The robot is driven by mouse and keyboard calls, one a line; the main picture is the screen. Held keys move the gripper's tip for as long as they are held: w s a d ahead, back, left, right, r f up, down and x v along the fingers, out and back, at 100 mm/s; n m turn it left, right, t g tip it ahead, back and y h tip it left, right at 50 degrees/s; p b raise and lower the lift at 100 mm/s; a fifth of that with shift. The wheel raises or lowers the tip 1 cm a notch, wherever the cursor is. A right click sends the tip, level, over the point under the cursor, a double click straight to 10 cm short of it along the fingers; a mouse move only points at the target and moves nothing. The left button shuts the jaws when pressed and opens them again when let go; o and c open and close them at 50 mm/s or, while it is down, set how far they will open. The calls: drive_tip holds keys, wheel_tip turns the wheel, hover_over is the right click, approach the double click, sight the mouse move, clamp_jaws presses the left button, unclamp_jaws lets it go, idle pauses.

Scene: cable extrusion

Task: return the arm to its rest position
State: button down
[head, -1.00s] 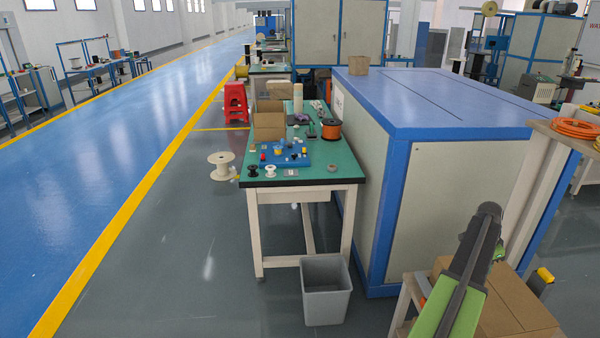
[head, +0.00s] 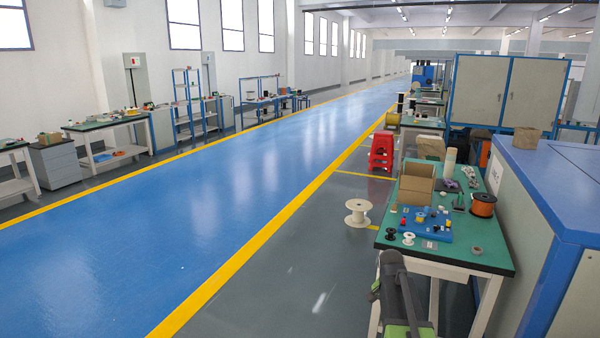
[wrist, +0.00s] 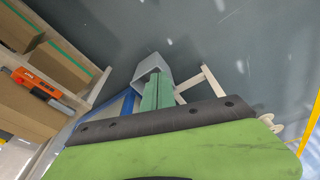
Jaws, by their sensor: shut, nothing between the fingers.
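In the wrist view, a dark bar and a green part of mine fill the lower half, and nothing is held there.
A blue-and-cream cabinet (head: 560,190) stands right of the bench. A white spool (head: 358,213) and red stools (head: 381,152) stand on the floor. The blue aisle (head: 240,190) is clear.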

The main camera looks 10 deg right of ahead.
drive_tip(key=s+a+r+n+p, duration=0.1)
drive_tip(key=a+n, duration=0.1)
drive_tip(key=a, duration=0.6)
drive_tip(key=s+a+r+n, duration=0.1)
drive_tip(key=s+a+n, duration=0.1)
drive_tip(key=a, duration=0.5)
drive_tip(key=s+a+n+g+y, duration=0.1)
drive_tip(key=s+a+n+y, duration=0.1)
drive_tip(key=s+a+n, duration=0.5)
drive_tip(key=shift+s+a+p, duration=0.4)
drive_tip(key=shift+s+a, duration=0.35)
drive_tip(key=shift+a, duration=0.25)
